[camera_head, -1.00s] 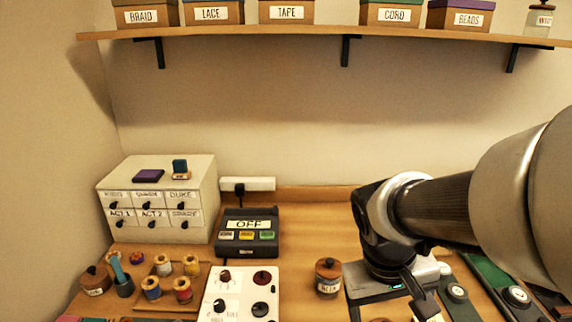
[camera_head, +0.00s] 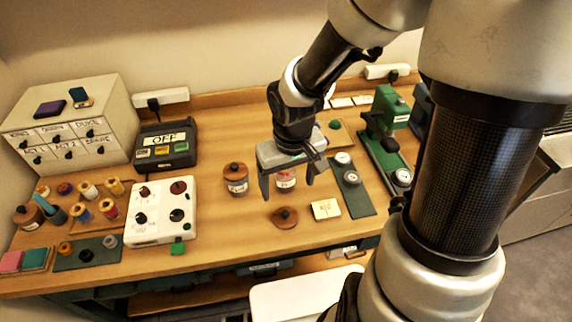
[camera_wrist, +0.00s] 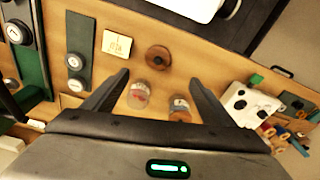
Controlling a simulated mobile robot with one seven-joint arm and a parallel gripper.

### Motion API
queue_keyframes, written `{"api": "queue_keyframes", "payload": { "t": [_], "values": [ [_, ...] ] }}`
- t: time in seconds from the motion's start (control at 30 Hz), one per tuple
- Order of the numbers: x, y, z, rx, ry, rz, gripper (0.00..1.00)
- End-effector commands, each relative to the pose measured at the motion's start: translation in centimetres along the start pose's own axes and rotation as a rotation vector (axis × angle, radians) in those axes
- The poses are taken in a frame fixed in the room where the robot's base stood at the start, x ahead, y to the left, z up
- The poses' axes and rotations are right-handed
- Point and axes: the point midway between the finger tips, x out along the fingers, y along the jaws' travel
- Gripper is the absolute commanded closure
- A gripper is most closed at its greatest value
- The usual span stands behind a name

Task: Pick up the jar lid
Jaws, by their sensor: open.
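A round brown wooden jar lid (camera_head: 285,217) with a small knob lies flat on the table, nearer the front edge than the jars. It also shows in the wrist view (camera_wrist: 158,57), beyond and between my fingertips. My gripper (camera_head: 288,186) is open and empty, pointing down above the table behind the lid. Its two fingers also show in the wrist view (camera_wrist: 158,76). A glass jar with a red label (camera_head: 286,181) shows between the fingers in the head view, partly covered by the gripper. It appears open-topped in the wrist view (camera_wrist: 138,96).
A lidded jar (camera_head: 235,179) stands left of the gripper. A cream card (camera_head: 326,209) lies right of the lid, near a dark green strip with round dials (camera_head: 352,187). A white panel with knobs (camera_head: 160,212) stands left. Bare wood lies between lid and panel.

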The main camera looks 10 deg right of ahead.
Motion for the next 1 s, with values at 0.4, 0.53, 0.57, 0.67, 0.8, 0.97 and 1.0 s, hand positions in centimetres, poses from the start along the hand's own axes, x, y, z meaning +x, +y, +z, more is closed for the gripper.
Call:
{"api": "queue_keyframes", "payload": {
  "t": [0.4,0.53,0.57,0.67,0.8,0.97,1.0],
  "values": [
    [6.6,-0.5,-0.1,-0.006,-0.001,-0.012,0.22],
    [9.4,-0.4,-0.2,-0.005,0.000,-0.011,0.22],
    [9.9,-0.4,-0.2,-0.005,0.000,-0.011,0.22],
    [11.3,-0.4,-0.2,-0.004,0.001,-0.010,0.22],
    [12.2,-0.4,-0.3,-0.003,0.003,-0.009,0.22],
    [13.5,-0.1,-0.4,-0.003,0.002,-0.010,0.22],
    [14.2,0.0,-0.5,-0.003,0.000,-0.010,0.22]
  ]
}}
